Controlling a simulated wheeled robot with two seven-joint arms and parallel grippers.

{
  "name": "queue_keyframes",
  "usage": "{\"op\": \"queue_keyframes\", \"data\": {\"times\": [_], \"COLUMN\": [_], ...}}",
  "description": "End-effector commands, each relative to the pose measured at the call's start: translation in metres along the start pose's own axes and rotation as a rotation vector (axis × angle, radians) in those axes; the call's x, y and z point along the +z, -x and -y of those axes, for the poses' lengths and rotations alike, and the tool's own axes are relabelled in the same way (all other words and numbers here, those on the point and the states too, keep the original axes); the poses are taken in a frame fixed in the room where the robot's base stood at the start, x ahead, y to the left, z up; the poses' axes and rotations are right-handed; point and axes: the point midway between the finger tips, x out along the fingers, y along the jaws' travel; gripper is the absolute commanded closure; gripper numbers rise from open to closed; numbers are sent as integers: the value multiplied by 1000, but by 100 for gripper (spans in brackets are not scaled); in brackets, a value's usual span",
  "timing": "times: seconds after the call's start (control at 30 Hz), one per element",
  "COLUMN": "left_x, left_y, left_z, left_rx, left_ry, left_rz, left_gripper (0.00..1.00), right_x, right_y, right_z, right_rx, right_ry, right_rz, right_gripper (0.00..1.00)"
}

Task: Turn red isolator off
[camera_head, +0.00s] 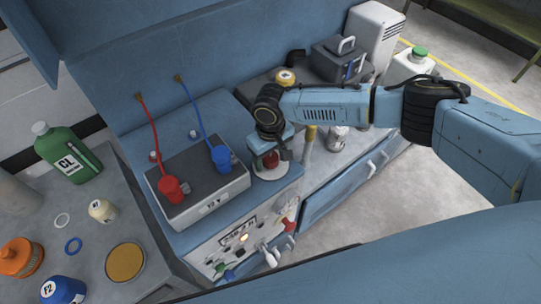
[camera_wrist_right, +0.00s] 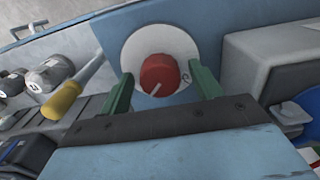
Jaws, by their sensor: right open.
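The red isolator is a red round knob (camera_wrist_right: 160,74) on a white round plate (camera_wrist_right: 186,45), in the middle of the right wrist view. A pale line on the knob points to its lower left. In the head view the knob (camera_head: 270,160) sits on the blue bench, right of the grey battery box. My right gripper (camera_wrist_right: 162,88) is open, with one green finger on each side of the knob. I cannot tell whether the fingers touch it. In the head view my right gripper (camera_head: 273,152) is over the knob and partly hides it. My left gripper is not in view.
The battery box (camera_head: 205,190), with red and blue clamps on cables, stands just left of the knob. A panel with switches and small levers (camera_head: 250,240) is below. A yellow-handled tool (camera_wrist_right: 66,98) lies nearby. Bottles and rings are on the left table (camera_head: 85,215).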

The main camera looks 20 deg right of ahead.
Motion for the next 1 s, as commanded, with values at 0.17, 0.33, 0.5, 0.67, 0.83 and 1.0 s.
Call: {"op": "queue_keyframes", "data": {"times": [0.17, 0.33, 0.5, 0.67, 0.83, 1.0], "left_x": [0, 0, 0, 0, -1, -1], "left_y": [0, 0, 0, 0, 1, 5], "left_z": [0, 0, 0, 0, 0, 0], "left_rx": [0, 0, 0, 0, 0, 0], "left_ry": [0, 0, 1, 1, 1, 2], "left_rz": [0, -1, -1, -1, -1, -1], "left_gripper": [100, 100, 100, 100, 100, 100], "right_x": [0, 0, 0, 0, 0, 1], "right_y": [-3, -2, -2, -2, -2, -2], "right_z": [0, 0, 0, 0, 0, 0], "right_rx": [0, 0, 0, 0, -1, -1], "right_ry": [1, 1, 1, 0, 11, 62], "right_rz": [0, 0, 0, 0, 1, 2], "right_gripper": [36, 41, 64, 81, 81, 81]}}
